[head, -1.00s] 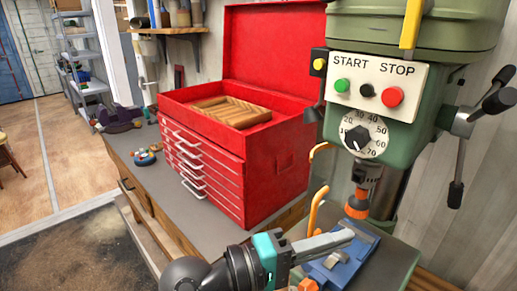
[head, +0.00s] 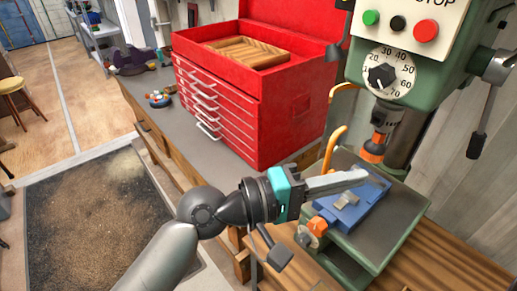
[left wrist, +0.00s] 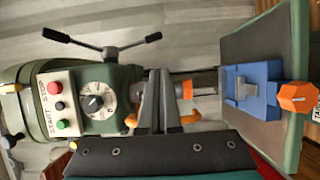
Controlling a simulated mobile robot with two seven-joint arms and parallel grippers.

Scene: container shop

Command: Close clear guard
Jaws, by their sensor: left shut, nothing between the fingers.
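The green drill press (head: 440,85) stands at the right with its chuck and orange-collared bit (head: 375,145) above the work table. I cannot make out a clear panel for the guard; an orange curved bar (head: 334,148) shows left of the chuck, and orange curved parts also show in the left wrist view (left wrist: 190,118). My left gripper (head: 362,176) is shut and empty. In the head view it lies across the blue vise (head: 352,205), below the chuck; whether it touches anything is unclear. Its fingers also show in the left wrist view (left wrist: 154,78). My right gripper is out of view.
A red tool chest (head: 240,105) with an open lid stands on the bench (head: 190,130), left of the press. The press's green work table (head: 375,240) carries the vise with its orange knob. A lever handle (head: 478,140) sticks out at the right.

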